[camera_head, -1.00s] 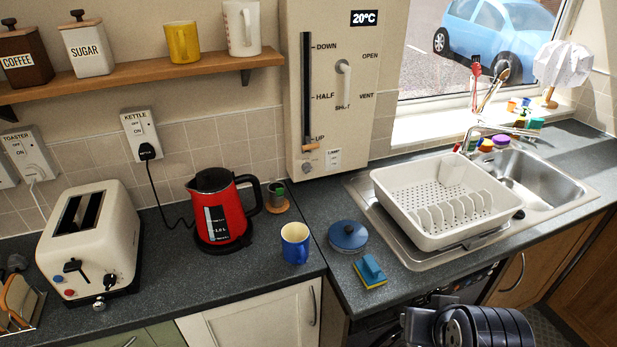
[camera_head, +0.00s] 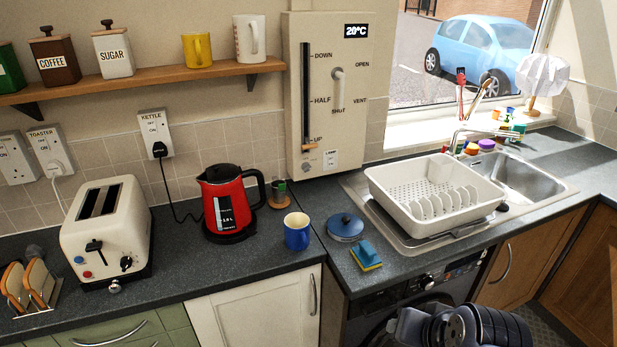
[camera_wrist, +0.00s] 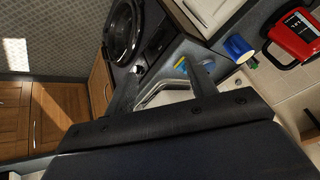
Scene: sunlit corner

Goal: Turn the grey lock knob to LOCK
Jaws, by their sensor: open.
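A small round grey knob (camera_head: 305,166) sits at the lower left of the pale wall panel (camera_head: 298,70), beside a small white label (camera_head: 330,159) too small to read. I take it for the lock knob; which way it points is too small to tell. My gripper (camera_wrist: 163,78) is open and empty in the wrist view, its two dark fingers apart. In the head view only my dark arm parts show at the bottom right, well away from the panel.
The panel also carries a slider (camera_head: 310,145) near UP and a white handle (camera_head: 338,90) pointing down to SHUT. A dish rack (camera_head: 430,195) is at right.

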